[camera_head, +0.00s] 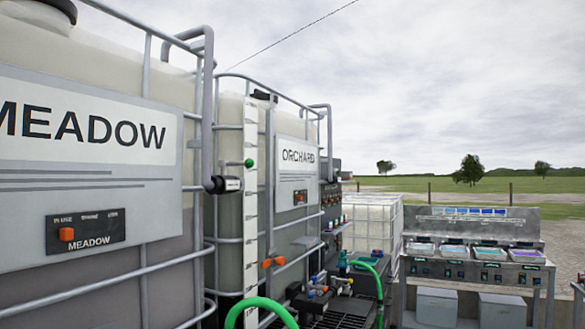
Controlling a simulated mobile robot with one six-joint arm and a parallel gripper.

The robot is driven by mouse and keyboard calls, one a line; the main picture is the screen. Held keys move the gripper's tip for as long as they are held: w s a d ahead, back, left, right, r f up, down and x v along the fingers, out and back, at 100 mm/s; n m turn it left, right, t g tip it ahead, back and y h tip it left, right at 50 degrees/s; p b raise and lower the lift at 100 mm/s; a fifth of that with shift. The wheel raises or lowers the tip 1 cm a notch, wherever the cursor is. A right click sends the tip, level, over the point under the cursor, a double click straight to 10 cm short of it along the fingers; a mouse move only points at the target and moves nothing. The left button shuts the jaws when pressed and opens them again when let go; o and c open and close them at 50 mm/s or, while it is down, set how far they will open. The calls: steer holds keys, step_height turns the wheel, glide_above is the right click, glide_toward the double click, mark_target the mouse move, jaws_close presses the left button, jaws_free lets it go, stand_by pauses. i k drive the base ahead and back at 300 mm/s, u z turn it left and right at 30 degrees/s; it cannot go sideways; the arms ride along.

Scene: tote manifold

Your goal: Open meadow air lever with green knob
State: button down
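The meadow tote (180,265) fills the left side, a tall pale tank in a grey pipe cage. Its large sign reads MEADOW (85,128). A small green knob (249,163) stands out at the tote's right end. It is seen in front of a white graduated strip, just above a black and white pipe fitting (225,184). The lever's stem is too thin to make out clearly, so I cannot tell whether the lever is open or closed. My gripper is not in view.
The orchard tote (292,225) stands behind to the right. An orange handle (272,262) and green hose (262,303) are low in the middle. A metal bench with trays (470,262) stands at right, beside a white caged tank (372,222). Open grass lies beyond.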

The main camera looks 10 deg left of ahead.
mark_target(250, 163)
steer(key=u, duration=0.2)
steer(key=i, duration=0.8)
steer(key=u, duration=0.45)
steer(key=k, duration=0.75)
steer(key=u, duration=0.2)
steer(key=i, duration=0.75)
steer(key=z, duration=0.05)
